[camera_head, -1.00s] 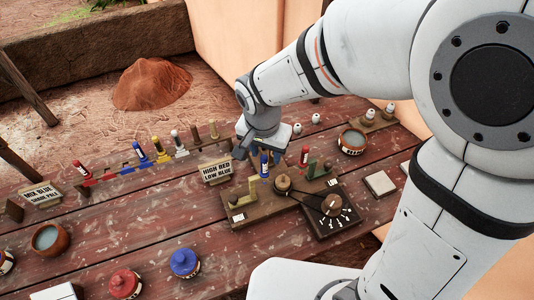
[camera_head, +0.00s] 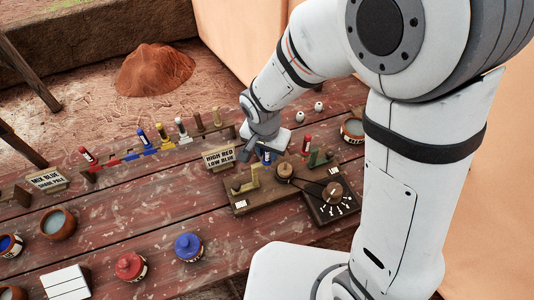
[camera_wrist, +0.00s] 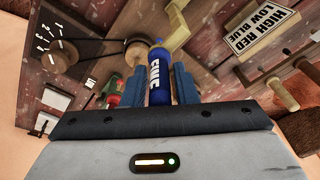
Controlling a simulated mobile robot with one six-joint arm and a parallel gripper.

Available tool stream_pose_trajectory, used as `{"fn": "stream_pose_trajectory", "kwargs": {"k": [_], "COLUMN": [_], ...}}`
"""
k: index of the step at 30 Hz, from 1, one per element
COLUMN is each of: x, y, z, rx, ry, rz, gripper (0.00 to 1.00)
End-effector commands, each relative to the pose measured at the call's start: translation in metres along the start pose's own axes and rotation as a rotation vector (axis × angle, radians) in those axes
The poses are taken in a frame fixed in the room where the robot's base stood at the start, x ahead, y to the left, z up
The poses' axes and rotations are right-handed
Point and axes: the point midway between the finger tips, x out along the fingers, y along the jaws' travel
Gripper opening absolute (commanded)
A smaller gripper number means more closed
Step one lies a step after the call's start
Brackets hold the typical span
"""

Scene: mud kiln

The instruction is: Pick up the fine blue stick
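The fine blue stick (camera_wrist: 160,72), with white lettering along its side, stands between the two dark fingers of my gripper (camera_wrist: 159,85) in the wrist view. The fingers sit close against it on both sides. In the head view the blue stick (camera_head: 267,158) shows low beside the yellow holder (camera_head: 254,178) on the wooden board. My gripper (camera_head: 257,146) is just behind and above it there and partly hides it. Whether the stick is clear of the holder cannot be told.
A red stick (camera_head: 306,145) and a green holder (camera_head: 315,158) stand close on the right. A dial box (camera_head: 330,209) is in front. The HIGH RED LOW BLUE sign (camera_head: 219,158) is close on the left. Red and blue lidded pots (camera_head: 189,246) stand nearer; the planks between are clear.

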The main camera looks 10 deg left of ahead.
Motion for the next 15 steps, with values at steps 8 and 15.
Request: {"fn": "stream_pose_trajectory", "kwargs": {"k": [8,15], "x": [-0.0001,-0.0002], "y": [0.0003,0.0004], "z": [-0.0003,-0.0005], "rx": [0.001,0.001], "ry": [0.0,0.0], "rz": [0.0,0.0], "gripper": [0.03,0.0]}}
